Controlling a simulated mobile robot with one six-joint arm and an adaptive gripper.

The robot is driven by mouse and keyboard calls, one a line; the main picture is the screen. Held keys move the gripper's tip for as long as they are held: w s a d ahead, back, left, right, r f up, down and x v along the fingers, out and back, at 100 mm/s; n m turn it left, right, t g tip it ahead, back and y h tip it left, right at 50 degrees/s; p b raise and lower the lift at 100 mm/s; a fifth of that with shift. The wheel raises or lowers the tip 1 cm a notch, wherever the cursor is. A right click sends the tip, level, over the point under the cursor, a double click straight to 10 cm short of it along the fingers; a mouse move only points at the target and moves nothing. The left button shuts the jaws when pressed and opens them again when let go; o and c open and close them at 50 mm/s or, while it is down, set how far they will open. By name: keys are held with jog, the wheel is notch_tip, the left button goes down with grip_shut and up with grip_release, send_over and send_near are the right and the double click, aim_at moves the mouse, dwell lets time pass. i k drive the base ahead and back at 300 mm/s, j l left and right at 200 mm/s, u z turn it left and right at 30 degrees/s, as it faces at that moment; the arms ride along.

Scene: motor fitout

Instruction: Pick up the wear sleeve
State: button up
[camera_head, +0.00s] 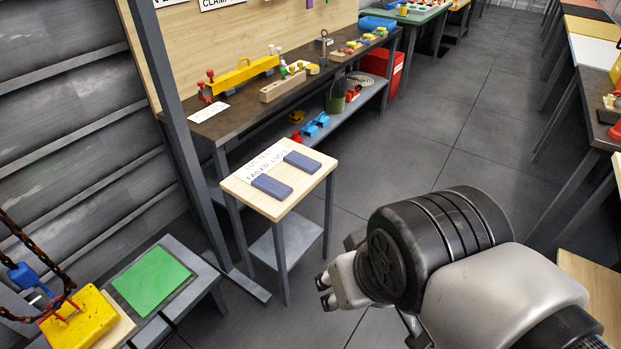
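I cannot pick out the wear sleeve for certain in this view. Small parts stand on the long dark workbench (232,122), including a yellow bracket-like piece (243,75), a wooden block with holes (283,86) and several small coloured pieces, too small to tell apart. My gripper (325,292) is in front of the small wooden table, low in the middle of the picture, over the floor. Its two dark fingertips are apart, with nothing visible between them. Part of the gripper is hidden behind my own wrist.
The small table (290,199) bears two blue pads (272,186) and a lettered sheet. A green mat (151,279) and a yellow block (76,320) with a chain are at lower left. A red bin (385,66) stands at the back. Grey floor between the bench rows is clear.

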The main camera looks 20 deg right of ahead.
aim_at(279, 191)
jog(key=i+l+u, duration=0.3)
jog(key=i+l, duration=0.2)
jog(key=i, duration=0.3)
jog(key=i+l+u, duration=0.35)
jog(key=i+l, duration=0.3)
jog(key=i, duration=0.15)
